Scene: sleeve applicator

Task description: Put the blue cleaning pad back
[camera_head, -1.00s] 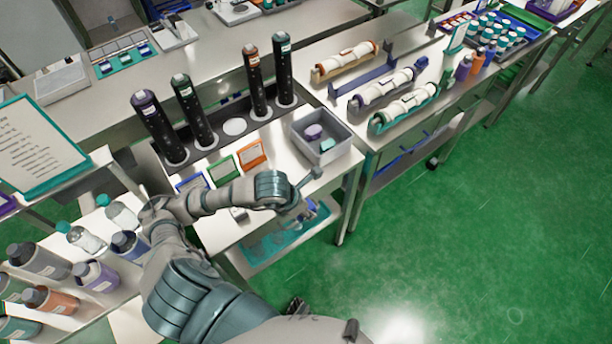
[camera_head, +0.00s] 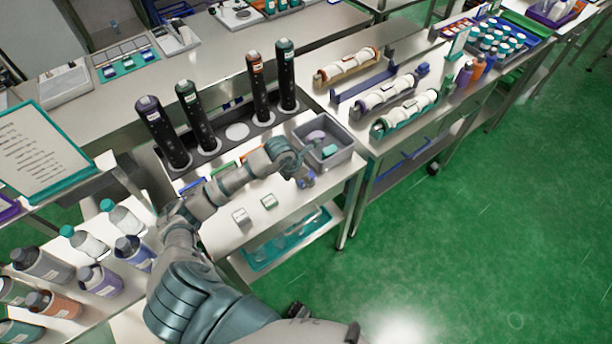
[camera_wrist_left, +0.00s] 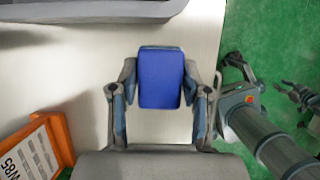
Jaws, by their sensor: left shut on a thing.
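The blue cleaning pad (camera_wrist_left: 161,78) is upright between the fingers of my left gripper (camera_wrist_left: 160,88) in the left wrist view. The fingers are shut on its two sides. In the head view, the left gripper (camera_head: 303,174) and a small blue part of the pad (camera_head: 307,181) are above the cart's right end, in front of the grey bin (camera_head: 341,158).
The bin holds a purple and a teal item. A blue-edged card (camera_head: 190,186) and an orange-framed card (camera_wrist_left: 42,150) stand on the cart, partly hidden by my arm. Several dark cylinders (camera_head: 200,118) stand in a rack behind. The cart's front top is mostly clear.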

